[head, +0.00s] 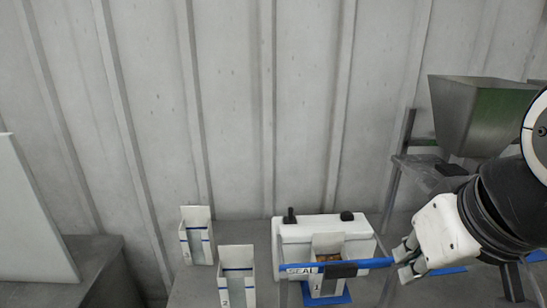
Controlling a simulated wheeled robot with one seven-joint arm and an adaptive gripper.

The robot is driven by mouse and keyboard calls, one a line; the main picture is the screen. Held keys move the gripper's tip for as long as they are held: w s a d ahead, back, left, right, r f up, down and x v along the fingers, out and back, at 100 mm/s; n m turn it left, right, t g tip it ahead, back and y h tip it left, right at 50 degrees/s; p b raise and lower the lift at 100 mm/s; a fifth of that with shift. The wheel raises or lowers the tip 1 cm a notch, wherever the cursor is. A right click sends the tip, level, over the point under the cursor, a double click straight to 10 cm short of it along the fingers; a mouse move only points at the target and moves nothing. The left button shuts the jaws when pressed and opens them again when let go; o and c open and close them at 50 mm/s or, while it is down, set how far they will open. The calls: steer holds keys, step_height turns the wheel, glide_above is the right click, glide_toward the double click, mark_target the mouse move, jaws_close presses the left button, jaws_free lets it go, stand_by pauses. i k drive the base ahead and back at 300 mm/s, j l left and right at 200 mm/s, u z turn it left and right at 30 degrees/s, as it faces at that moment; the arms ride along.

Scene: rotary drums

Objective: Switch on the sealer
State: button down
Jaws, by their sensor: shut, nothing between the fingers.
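The sealer (299,233) is a white machine on the table at the lower centre. A blue bar (376,263) marked SEAL runs across its front, with a black block at its middle. Two black parts stand on its top: a taller one (290,216) at the left and a low knob (347,216) at the right. An open white carton (327,240) marked 1, with brown contents, stands in the sealer behind the bar. My gripper (402,257) is shut and empty at the right end of the blue bar. I cannot tell whether it touches the bar.
Two open white cartons, marked 3 (197,242) and 2 (237,283), stand left of the sealer. A metal hopper (470,115) on a stand is at the right, behind my arm. A ribbed grey wall closes the back. A white panel (30,215) stands at far left.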

mark_target(289, 219)
steer(key=j, duration=0.8)
steer(key=k+j, duration=0.1)
steer(key=j, duration=0.65)
